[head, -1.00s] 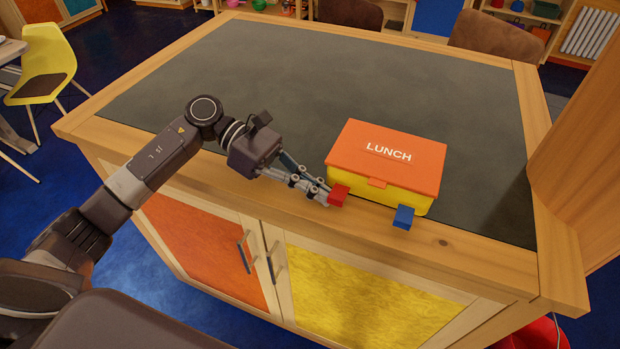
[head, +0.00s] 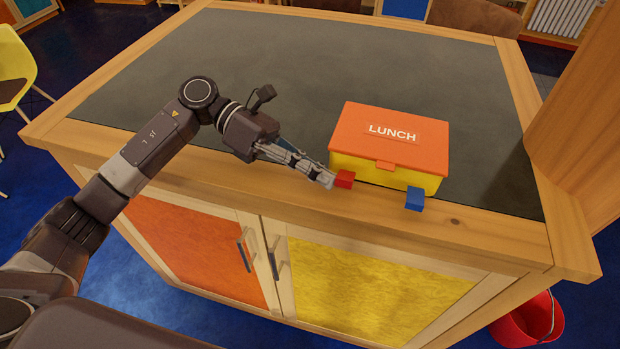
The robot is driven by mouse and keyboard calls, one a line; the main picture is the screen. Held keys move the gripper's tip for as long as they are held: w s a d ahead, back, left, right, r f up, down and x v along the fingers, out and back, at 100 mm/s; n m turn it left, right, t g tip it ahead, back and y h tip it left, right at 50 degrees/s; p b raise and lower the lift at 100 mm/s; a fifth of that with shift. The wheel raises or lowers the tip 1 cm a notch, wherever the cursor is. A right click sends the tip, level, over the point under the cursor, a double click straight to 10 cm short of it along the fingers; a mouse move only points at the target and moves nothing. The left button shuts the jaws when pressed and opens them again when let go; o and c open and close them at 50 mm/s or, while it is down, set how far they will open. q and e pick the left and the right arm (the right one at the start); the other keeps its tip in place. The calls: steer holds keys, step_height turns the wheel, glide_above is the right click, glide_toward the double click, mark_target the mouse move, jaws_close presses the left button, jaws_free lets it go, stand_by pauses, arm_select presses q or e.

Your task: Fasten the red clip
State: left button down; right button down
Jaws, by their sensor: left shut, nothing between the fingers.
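The lunch box (head: 375,168) stands near the front edge of the counter, with an orange lid marked LUNCH, lying closed, over a yellow body. The red clip (head: 344,179) is a small block sticking out low at the left of the box's front. The blue clip (head: 415,198) sticks out likewise at the right. My left gripper (head: 327,181) comes in from the left, shut and empty, with its fingertips right beside the red clip's left side. I cannot tell whether they touch it. My right gripper is not in view.
The dark counter top (head: 250,70) is bare behind and left of the box. A wooden post (head: 585,130) rises at the right. Cabinet doors with handles are below the front edge. A red bucket (head: 530,322) stands on the floor at lower right.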

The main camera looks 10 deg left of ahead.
arm_select(q)
steer(key=shift+w+d+n, duration=0.1)
steer(key=shift+n, duration=0.2)
steer(key=shift+d+r+n+g+b, duration=0.1)
steer(key=shift+d+n+g+b, duration=0.05)
steer(key=shift+n+g+b, duration=0.3)
steer(key=shift+w+d+r+n+g+b, duration=0.1)
steer(key=shift+d+r+n+g+b, duration=0.15)
steer(key=shift+n+b, duration=0.35)
steer(key=shift+a+n, duration=0.1)
steer(key=shift+n, duration=0.25)
steer(key=shift+w+a+r+n+g+h+b, duration=0.1)
steer(key=shift+w+r+n+g+h+b, duration=0.1)
steer(key=shift+n+g+h+b, duration=0.4)
steer(key=shift+w+r+b, duration=0.1)
steer(key=shift+r+b, duration=0.05)
steer(key=shift+b, duration=0.5)
steer(key=shift+r, duration=0.15)
steer(key=shift+w+a, duration=0.2)
steer(key=shift+a, duration=0.2)
steer(key=v, duration=1)
steer(key=shift+a+r, duration=0.25)
steer(key=shift+r, duration=0.05)
steer(key=shift+w+a, duration=0.1)
steer(key=shift+a, duration=0.15)
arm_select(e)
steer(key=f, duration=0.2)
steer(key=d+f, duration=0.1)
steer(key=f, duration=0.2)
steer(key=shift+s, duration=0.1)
